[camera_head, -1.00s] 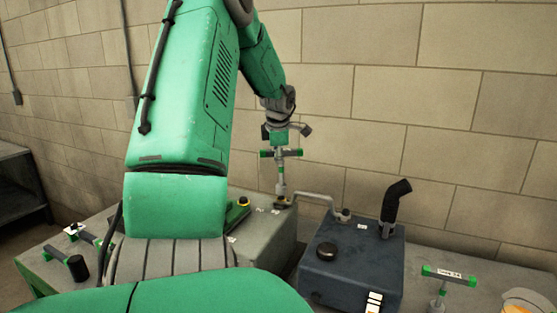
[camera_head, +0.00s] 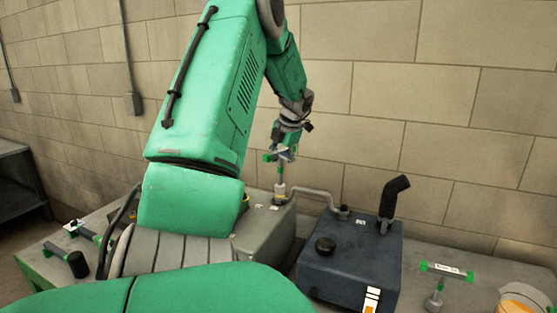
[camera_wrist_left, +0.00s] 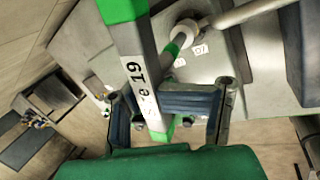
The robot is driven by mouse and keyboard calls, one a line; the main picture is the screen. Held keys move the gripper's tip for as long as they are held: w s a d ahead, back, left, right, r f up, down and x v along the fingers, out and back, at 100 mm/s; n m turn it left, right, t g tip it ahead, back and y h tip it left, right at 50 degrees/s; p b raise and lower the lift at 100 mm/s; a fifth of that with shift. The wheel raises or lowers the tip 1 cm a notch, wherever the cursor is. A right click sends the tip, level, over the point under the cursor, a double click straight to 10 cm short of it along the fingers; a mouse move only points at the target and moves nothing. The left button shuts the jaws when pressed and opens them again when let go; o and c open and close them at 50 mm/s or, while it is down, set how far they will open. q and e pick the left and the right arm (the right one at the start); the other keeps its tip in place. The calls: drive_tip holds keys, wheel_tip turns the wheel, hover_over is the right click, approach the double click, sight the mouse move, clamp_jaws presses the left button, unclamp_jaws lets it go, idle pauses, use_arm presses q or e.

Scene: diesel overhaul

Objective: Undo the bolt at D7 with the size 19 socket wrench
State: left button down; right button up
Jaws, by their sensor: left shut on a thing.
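My left gripper (camera_head: 287,143) is shut on the T-handle of the socket wrench (camera_head: 281,173), above the grey block (camera_head: 262,235). In the left wrist view the handle (camera_wrist_left: 136,65) reads "Size 19" and lies between the fingers of my left gripper (camera_wrist_left: 165,108). The wrench shaft points down, with its lower end at the pipe end on the block. A small label (camera_wrist_left: 201,50) there seems to read D7. The bolt itself is hidden under the wrench, and I cannot tell how far the socket sits on it. My right gripper is not in view.
Another T-handle wrench (camera_head: 446,269) stands at right, near a bowl (camera_head: 524,298) with orange contents. A brick wall is close behind.

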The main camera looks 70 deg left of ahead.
use_arm(q)
drive_tip(key=n, duration=0.2)
drive_tip(key=n+g+h, duration=0.1)
drive_tip(key=n, duration=0.1)
drive_tip(key=n+g, duration=0.1)
drive_tip(key=n, duration=0.2)
drive_tip(key=shift+w+a+r, duration=0.1)
drive_tip(key=shift+w+r, duration=0.05)
drive_tip(key=shift+w, duration=0.15)
drive_tip(key=n+h, duration=0.1)
drive_tip(key=n, duration=0.1)
drive_tip(key=n+h, duration=0.1)
drive_tip(key=n, duration=0.2)
drive_tip(key=shift+w+n+g, duration=0.15)
drive_tip(key=shift+n+g, duration=0.15)
drive_tip(key=n+h, duration=0.1)
drive_tip(key=n, duration=0.2)
drive_tip(key=n+h, duration=0.1)
drive_tip(key=n, duration=0.3)
drive_tip(key=shift+w+a+h, duration=0.15)
drive_tip(key=shift+w+h, duration=0.05)
drive_tip(key=shift+h, duration=0.2)
drive_tip(key=n+t, duration=0.1)
drive_tip(key=n, duration=0.1)
drive_tip(key=n+t+h, duration=0.1)
drive_tip(key=n, duration=0.2)
drive_tip(key=shift+w, duration=0.15)
